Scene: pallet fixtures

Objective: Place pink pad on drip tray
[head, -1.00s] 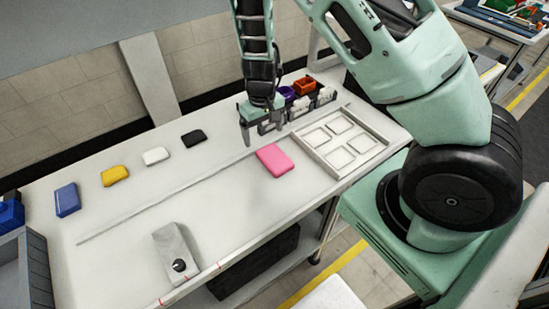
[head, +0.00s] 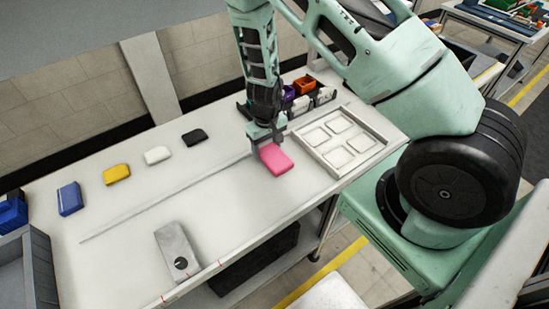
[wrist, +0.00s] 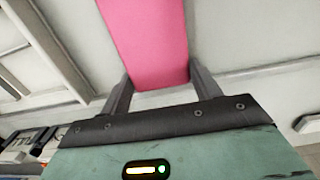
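The pink pad (head: 277,162) is on or just above the white table, left of a pale framed tray (head: 313,157). The tray holds several square cells and looks like the drip tray. My gripper (head: 265,142) points down at the far end of the pad. In the wrist view, the pink pad (wrist: 148,40) lies between the two fingers of my gripper (wrist: 160,80), and both fingers appear to press its sides. I cannot tell whether the pad is clear of the table. The tray's cells look empty of coloured pads.
Black (head: 195,137), white (head: 158,155), yellow (head: 117,174) and blue (head: 70,198) pads stand in a row to the left. A grey box with a knob (head: 176,245) is near the front edge. Small bins (head: 303,86) stand behind the tray. The middle table is clear.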

